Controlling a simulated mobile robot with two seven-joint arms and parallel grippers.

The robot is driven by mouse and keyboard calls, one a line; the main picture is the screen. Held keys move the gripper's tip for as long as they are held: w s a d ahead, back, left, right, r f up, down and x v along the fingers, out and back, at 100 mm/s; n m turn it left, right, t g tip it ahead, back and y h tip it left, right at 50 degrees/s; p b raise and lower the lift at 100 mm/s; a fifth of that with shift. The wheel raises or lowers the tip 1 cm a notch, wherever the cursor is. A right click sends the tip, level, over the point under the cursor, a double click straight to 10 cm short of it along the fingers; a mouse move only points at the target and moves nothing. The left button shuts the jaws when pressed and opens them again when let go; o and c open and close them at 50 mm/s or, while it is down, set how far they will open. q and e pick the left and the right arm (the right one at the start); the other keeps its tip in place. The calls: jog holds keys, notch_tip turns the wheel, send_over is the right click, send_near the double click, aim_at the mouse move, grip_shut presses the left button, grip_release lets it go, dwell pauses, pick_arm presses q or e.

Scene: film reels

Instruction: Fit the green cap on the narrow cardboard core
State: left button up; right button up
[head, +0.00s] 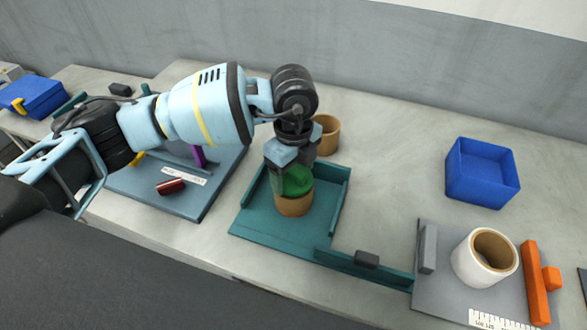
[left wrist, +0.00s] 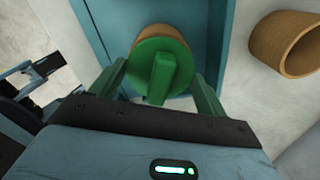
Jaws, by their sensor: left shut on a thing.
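The green cap (head: 297,181), a disc with a raised bar handle, is at the top of a cardboard core (head: 293,206) that stands upright in a teal tray. My left gripper (head: 291,172) points down and is shut on the cap. In the left wrist view the cap (left wrist: 162,72) lies between my fingers (left wrist: 161,88), and the core's rim (left wrist: 152,31) shows beyond it. I cannot tell whether the cap is seated or just above the core. Another cardboard core (head: 329,136), which looks wider, stands behind my gripper; it shows in the left wrist view (left wrist: 287,44). My right gripper is out of view.
The teal tray (head: 262,236) has raised walls at the back and right. A blue bin (head: 482,172) stands at the right, behind a grey board with a white roll (head: 485,258) and orange blocks (head: 537,283). A blue-grey board (head: 190,205) lies left. Bare table separates them.

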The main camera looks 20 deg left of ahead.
aim_at(294, 170)
pick_arm(q)
jog(key=shift+f, duration=0.5)
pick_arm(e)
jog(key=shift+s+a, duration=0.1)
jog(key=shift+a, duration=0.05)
pick_arm(q)
jog(key=o, duration=0.7)
jog(key=shift+r+p, duration=0.5)
jog(key=shift+r, duration=0.6)
jog(key=shift+r+p, duration=0.85)
jog(key=shift+r, duration=3.55)
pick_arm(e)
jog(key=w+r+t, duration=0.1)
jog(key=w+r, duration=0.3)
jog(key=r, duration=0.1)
